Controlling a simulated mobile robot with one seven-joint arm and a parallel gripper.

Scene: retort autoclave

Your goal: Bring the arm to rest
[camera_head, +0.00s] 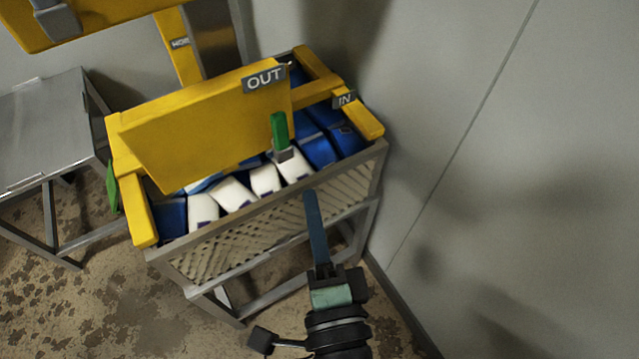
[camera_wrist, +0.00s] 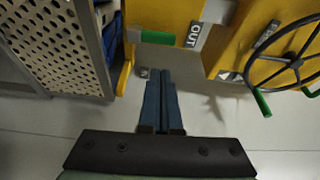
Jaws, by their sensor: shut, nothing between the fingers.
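My gripper (camera_head: 311,205) points up in the head view, in front of the crate's near right side. Its long dark blue fingers lie together with nothing between them. In the wrist view the shut fingers (camera_wrist: 160,76) point away from the camera toward a yellow part and the grey floor or wall beyond. The gripper appears apart from the crate, though the exact gap cannot be told.
A perforated metal crate (camera_head: 262,228) holds white and blue packs under a yellow panel (camera_head: 205,130) marked OUT. A green handle (camera_head: 279,131) stands on it. A grey table (camera_head: 45,130) is at left; a bare wall (camera_head: 520,190) at right. A handwheel (camera_wrist: 295,62) shows in the wrist view.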

